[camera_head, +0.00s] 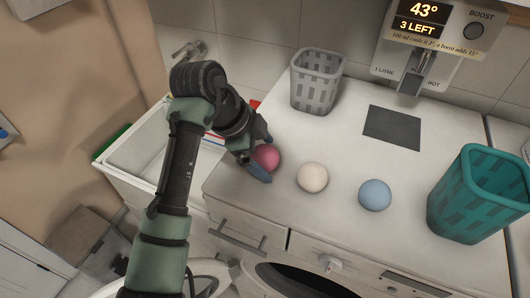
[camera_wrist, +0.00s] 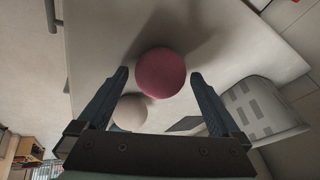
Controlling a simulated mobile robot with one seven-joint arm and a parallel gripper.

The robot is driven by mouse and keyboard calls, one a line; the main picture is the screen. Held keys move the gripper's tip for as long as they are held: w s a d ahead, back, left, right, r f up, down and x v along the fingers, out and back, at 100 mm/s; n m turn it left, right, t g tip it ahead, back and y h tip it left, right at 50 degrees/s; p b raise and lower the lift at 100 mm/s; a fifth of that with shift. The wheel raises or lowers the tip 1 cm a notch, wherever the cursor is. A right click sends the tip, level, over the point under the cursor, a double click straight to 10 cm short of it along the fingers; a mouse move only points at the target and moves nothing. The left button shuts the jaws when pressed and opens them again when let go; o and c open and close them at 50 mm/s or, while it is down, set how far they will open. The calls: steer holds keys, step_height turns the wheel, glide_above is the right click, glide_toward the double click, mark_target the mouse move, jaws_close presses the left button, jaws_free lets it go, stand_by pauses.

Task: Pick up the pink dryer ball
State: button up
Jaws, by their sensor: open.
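The pink dryer ball (camera_head: 266,157) sits on the white countertop (camera_head: 330,215) near its left end. In the wrist view the pink ball (camera_wrist: 161,73) lies ahead of and between the two fingers of my gripper (camera_wrist: 160,82). My gripper (camera_head: 262,158) is open, with its blue fingers on either side of the ball in the head view. I cannot tell whether a finger touches the ball. Part of the ball is hidden by my gripper in the head view.
A cream ball (camera_head: 312,177) and a blue ball (camera_head: 374,195) lie to the right. A grey basket (camera_head: 317,80) stands behind, a teal basket (camera_head: 480,195) at the right. A dark flat square (camera_head: 393,128) lies on the counter. A white sink (camera_head: 135,160) is at the left.

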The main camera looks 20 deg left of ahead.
steer(key=c, duration=1.4)
